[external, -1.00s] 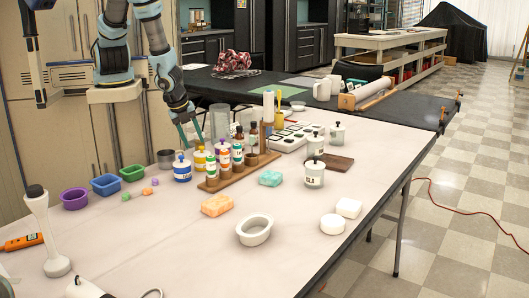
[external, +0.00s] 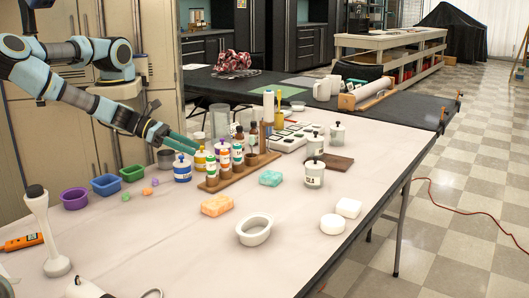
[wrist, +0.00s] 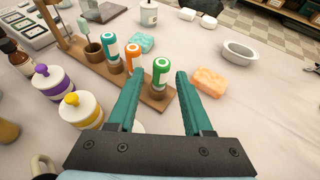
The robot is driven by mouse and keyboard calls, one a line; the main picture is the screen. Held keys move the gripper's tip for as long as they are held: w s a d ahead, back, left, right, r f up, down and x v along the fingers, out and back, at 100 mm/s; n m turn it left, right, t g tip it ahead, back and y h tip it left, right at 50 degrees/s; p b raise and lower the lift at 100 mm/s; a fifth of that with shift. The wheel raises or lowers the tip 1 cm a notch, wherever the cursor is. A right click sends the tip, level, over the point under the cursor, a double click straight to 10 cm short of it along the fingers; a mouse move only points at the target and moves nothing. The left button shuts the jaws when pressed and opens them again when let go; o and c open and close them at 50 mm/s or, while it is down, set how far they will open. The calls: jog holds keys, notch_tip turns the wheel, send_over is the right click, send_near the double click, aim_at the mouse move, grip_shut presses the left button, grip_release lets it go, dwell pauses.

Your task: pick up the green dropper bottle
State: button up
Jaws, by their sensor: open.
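The green dropper bottle (wrist: 160,76) stands upright in the end hole of a wooden rack (wrist: 158,101). In the external view, the green bottle (external: 211,170) is at the rack's near end. In the wrist view, my gripper (wrist: 155,82) is open, its two teal fingers apart on either side of the bottle's outline. It appears empty, and I cannot tell whether the bottle is between the jaws or beyond them. In the external view, my gripper (external: 190,144) reaches in from the left, level with the bottle tops.
An orange bottle (wrist: 133,57) and a teal bottle (wrist: 109,46) stand beside the green one in the rack. Yellow-knobbed (wrist: 80,111) and purple-knobbed (wrist: 53,85) jars stand close on the left. An orange sponge (wrist: 210,82) lies to the right, with clear table around it.

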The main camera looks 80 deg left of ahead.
aim_at(210, 156)
jog(key=shift+b+x, duration=2.15)
jog(key=shift+x, duration=0.75)
jog(key=x, duration=0.2)
jog(key=p+x, duration=0.1)
jog(key=x, duration=0.2)
jog(key=shift+s+d+f+p, duration=0.15)
jog(key=shift+s+f+p, duration=0.1)
jog(key=shift+f+p, duration=0.1)
jog(key=shift+c, duration=0.3)
grip_shut()
